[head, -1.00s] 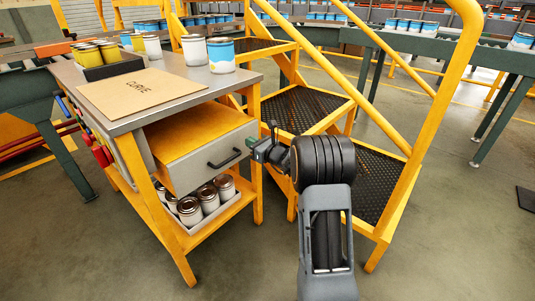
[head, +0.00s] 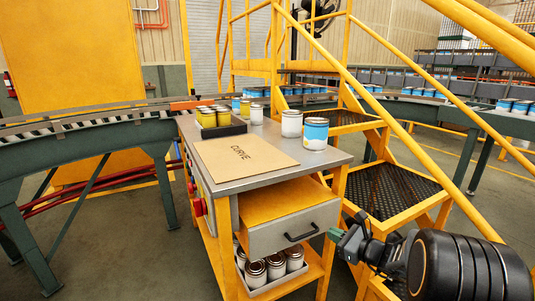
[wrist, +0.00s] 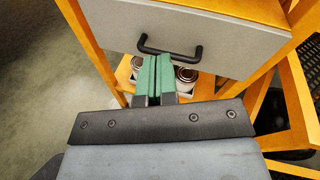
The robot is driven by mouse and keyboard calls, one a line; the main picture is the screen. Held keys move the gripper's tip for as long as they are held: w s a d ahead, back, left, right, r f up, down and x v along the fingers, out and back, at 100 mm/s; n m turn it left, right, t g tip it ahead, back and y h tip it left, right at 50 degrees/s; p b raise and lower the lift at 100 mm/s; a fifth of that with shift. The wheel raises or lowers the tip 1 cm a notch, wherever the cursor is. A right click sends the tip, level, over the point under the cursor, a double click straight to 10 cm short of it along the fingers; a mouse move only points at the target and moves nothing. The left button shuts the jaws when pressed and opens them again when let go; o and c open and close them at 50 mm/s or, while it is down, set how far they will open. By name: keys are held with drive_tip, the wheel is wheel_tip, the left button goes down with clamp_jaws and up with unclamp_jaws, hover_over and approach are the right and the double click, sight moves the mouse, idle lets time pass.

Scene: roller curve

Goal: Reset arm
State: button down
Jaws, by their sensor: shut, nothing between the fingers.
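My gripper (head: 340,228) is at the lower right of the head view, beside the front of the yellow and grey drawer (head: 285,236). In the wrist view my gripper (wrist: 155,76) has its green fingers together, with nothing between them. The fingertips show just below the left end of the black drawer handle (wrist: 172,50); whether they touch it, I cannot tell. The handle also shows in the head view (head: 301,235). The drawer stands partly out of the yellow workbench (head: 240,180).
A tray of cans (head: 268,278) sits on the shelf below the drawer. On the benchtop are a "CURVE" board (head: 240,162), a blue can (head: 315,134) and a white can (head: 291,124). Yellow steps (head: 395,190) stand close on the right. A roller conveyor (head: 80,130) runs at left.

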drive_tip(key=s+a+r+n+g+h+p, duration=0.3)
drive_tip(key=s+a+r+n+g+p, duration=0.7)
drive_tip(key=s+r+n+p, duration=0.5)
drive_tip(key=s+d+r+n+t+h+p, duration=0.1)
drive_tip(key=s+d+r+n+h+p, duration=0.2)
drive_tip(key=s+r+n+h+p, duration=0.4)
wheel_tip(320, 180, up, 5)
drive_tip(key=s+n+p, duration=0.1)
drive_tip(key=n+p, duration=0.1)
drive_tip(key=n, duration=0.1)
drive_tip(key=shift+s+d+n, duration=0.2)
drive_tip(key=shift+d+n, duration=0.05)
drive_tip(key=shift+n, duration=0.15)
drive_tip(key=shift+a, duration=0.1)
